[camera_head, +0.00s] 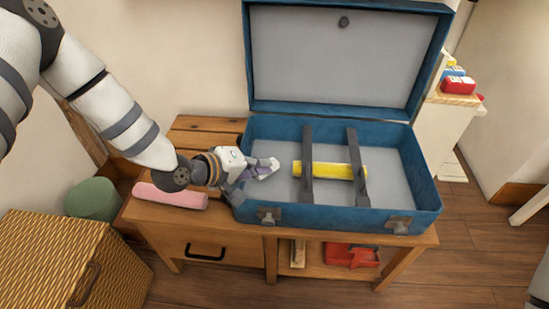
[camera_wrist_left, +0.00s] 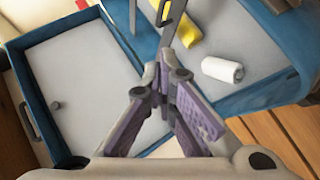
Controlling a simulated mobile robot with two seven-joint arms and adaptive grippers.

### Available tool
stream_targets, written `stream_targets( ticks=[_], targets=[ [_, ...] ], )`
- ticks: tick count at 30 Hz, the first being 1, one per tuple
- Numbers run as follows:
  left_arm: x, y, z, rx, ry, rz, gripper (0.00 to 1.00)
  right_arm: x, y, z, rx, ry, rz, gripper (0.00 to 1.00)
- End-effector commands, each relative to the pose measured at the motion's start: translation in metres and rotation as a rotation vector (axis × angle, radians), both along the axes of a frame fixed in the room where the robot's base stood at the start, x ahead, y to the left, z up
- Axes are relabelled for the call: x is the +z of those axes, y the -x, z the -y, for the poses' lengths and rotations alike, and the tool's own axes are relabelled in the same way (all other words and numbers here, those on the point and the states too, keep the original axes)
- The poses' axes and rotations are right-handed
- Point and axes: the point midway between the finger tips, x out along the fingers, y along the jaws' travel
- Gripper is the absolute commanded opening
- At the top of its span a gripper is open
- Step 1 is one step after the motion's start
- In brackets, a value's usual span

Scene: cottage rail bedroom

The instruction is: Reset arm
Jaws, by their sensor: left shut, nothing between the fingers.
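My left gripper (camera_head: 252,172) is over the left part of the open blue suitcase (camera_head: 330,217), low and near its left wall. Its purple fingers are shut and empty, and they also show in the left wrist view (camera_wrist_left: 168,88). A white roll (camera_wrist_left: 222,69) lies inside the suitcase close to the fingers; in the head view it is hard to tell from the fingertips. A yellow roll (camera_head: 330,171) lies under two dark straps (camera_head: 307,165) in the suitcase. My left arm reaches in from the upper left. My right gripper does not show.
The suitcase stands on a wooden bench (camera_head: 232,245), its lid (camera_head: 335,60) raised at the back. A pink roll (camera_head: 170,196) lies on the bench's left end. A wicker basket (camera_head: 70,260) and green pouf (camera_head: 93,199) stand left. The floor at right (camera_head: 470,245) is free.

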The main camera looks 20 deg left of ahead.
Motion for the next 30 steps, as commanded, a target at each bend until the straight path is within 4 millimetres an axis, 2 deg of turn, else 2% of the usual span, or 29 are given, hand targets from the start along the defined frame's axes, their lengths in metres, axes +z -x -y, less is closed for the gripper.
stream_targets(
  ticks=[2, 8, 11, 14, 15, 17, 18, 21, 22, 24, 25, 27, 30],
  targets=[
    [0.005, 0.007, -0.003, 0.0, 0.0, 0.002, 0.0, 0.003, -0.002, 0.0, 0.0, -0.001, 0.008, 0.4],
    [0.002, 0.014, -0.005, -0.003, -0.004, -0.007, 0.0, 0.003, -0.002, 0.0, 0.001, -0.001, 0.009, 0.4],
    [-0.021, 0.042, 0.007, -0.048, -0.059, -0.082, 0.0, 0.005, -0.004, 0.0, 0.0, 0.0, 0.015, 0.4],
    [-0.065, 0.112, 0.024, -0.164, -0.192, -0.248, 0.0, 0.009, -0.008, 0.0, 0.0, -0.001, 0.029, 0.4],
    [-0.083, 0.149, 0.027, -0.224, -0.258, -0.328, 0.0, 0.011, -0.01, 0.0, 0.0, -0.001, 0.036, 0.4],
    [-0.103, 0.206, 0.027, -0.323, -0.356, -0.446, 0.0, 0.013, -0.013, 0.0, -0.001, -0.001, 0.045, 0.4],
    [-0.111, 0.243, 0.025, -0.392, -0.42, -0.52, 0.0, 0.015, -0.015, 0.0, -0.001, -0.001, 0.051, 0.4],
    [-0.119, 0.325, 0.01, -0.559, -0.559, -0.681, 0.0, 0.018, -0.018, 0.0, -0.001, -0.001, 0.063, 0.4],
    [-0.118, 0.345, 0.005, -0.602, -0.592, -0.721, 0.0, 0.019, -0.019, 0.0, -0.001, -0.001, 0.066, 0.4],
    [-0.114, 0.381, -0.006, -0.689, -0.655, -0.793, 0.0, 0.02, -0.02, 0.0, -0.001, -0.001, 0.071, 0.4],
    [-0.112, 0.392, -0.01, -0.718, -0.675, -0.817, 0.0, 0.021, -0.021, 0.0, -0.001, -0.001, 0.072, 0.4],
    [-0.109, 0.409, -0.017, -0.762, -0.706, -0.853, 0.0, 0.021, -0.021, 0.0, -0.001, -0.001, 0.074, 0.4],
    [-0.107, 0.416, -0.02, -0.783, -0.718, -0.869, 0.0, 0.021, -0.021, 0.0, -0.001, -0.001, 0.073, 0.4]
  ],
)
